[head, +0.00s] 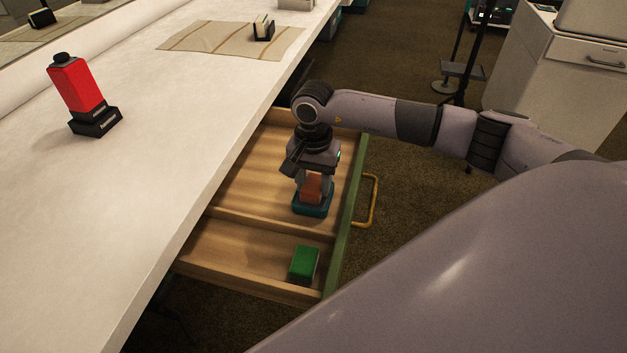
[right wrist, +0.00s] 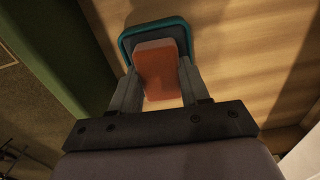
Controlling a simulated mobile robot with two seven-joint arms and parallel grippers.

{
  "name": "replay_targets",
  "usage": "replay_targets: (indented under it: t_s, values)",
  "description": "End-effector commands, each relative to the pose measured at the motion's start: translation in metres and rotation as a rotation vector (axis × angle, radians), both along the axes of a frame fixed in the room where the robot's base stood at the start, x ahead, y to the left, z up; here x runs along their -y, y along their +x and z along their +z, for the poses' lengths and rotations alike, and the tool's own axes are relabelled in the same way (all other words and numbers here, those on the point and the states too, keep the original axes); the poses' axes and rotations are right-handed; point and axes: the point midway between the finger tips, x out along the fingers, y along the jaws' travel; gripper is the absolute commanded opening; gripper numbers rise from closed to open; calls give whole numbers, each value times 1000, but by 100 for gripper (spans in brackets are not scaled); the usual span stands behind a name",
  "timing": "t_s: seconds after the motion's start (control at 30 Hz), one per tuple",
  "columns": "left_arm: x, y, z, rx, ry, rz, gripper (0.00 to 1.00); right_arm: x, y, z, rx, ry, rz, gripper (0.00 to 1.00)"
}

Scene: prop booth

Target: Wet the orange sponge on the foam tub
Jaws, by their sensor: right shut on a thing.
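The orange sponge (head: 312,187) is between the fingers of my right gripper (head: 313,190), which is shut on it. The sponge also shows in the right wrist view (right wrist: 158,68), gripped from both sides. The teal foam tub (head: 312,208) is in the open wooden drawer, directly under the sponge. In the right wrist view the tub's rim (right wrist: 124,50) shows around and behind the sponge's far end. I cannot tell whether the sponge touches the foam. My left gripper is not in view.
The open drawer (head: 262,258) has a divider, and a green block (head: 304,264) lies in its near compartment. A red bottle (head: 75,85) on a black base stands on the white counter (head: 110,190). A cloth (head: 215,38) lies farther back. The drawer's left part is clear.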

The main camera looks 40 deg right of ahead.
Motion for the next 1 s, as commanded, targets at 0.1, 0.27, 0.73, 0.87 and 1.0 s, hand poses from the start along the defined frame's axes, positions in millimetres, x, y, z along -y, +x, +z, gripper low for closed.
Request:
replay_targets:
  t_s: [0.1, 0.27, 0.73, 0.87, 1.0]
  values:
    - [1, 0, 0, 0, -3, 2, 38, 0, -1, -2, -4, -1, 1, 17]
    - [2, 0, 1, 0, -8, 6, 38, 0, -1, -2, -5, -2, 1, 17]
    - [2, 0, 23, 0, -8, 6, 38, 0, 0, 33, -1, -1, 0, 17]
    - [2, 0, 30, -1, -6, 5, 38, 0, 0, 44, -2, 0, 0, 17]
    - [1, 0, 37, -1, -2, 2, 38, 0, 0, 55, -1, 0, 1, 17]
